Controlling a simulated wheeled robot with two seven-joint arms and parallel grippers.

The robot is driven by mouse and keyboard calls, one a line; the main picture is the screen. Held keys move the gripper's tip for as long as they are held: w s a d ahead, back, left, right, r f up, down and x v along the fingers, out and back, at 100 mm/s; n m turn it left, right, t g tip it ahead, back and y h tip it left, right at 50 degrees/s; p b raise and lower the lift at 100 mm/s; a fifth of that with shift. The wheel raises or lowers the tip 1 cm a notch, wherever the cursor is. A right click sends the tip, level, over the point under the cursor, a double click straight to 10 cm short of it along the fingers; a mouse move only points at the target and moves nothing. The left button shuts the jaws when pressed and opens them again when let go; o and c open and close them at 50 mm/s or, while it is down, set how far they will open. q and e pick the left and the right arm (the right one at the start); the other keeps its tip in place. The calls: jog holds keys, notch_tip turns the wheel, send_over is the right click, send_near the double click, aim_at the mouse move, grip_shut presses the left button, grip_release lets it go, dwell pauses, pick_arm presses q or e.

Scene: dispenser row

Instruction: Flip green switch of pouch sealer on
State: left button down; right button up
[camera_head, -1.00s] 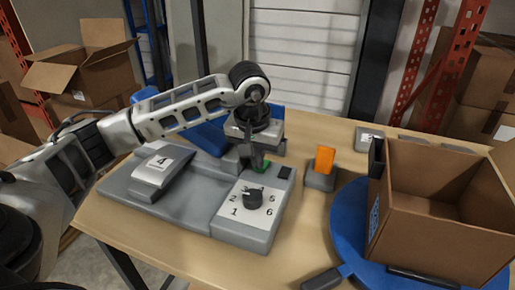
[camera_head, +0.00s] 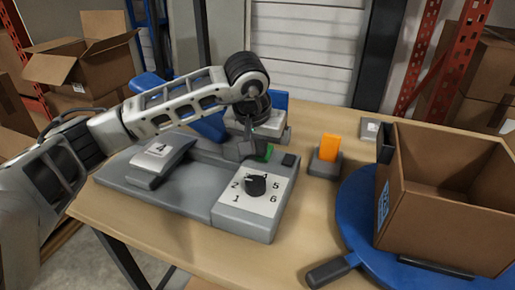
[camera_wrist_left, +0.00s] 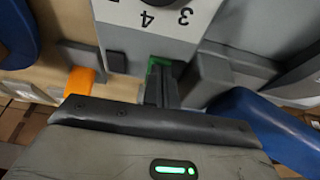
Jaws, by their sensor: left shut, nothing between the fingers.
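The grey pouch sealer (camera_head: 245,225) lies on the wooden table, with a black dial and a white numbered plate (camera_head: 268,205). Its green switch (camera_head: 265,151) is at the back of the plate, partly hidden by my left gripper (camera_head: 257,152). In the left wrist view the shut, empty fingers (camera_wrist_left: 162,85) reach to the green switch (camera_wrist_left: 158,63), at or very near it; whether they touch cannot be told. The switch's tilt is hidden. My right gripper is not in view.
An orange switch on a grey base (camera_head: 328,152) stands right of the sealer. A blue round turntable (camera_head: 350,225) bears an open cardboard box (camera_head: 450,205). A dark block (camera_head: 290,159) sits beside the green switch. Bare table (camera_head: 310,205) lies between sealer and turntable.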

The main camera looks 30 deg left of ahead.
aim_at(258, 165)
pick_arm(q)
jog(key=shift+w+r, duration=0.2)
jog(key=shift+w, duration=0.25)
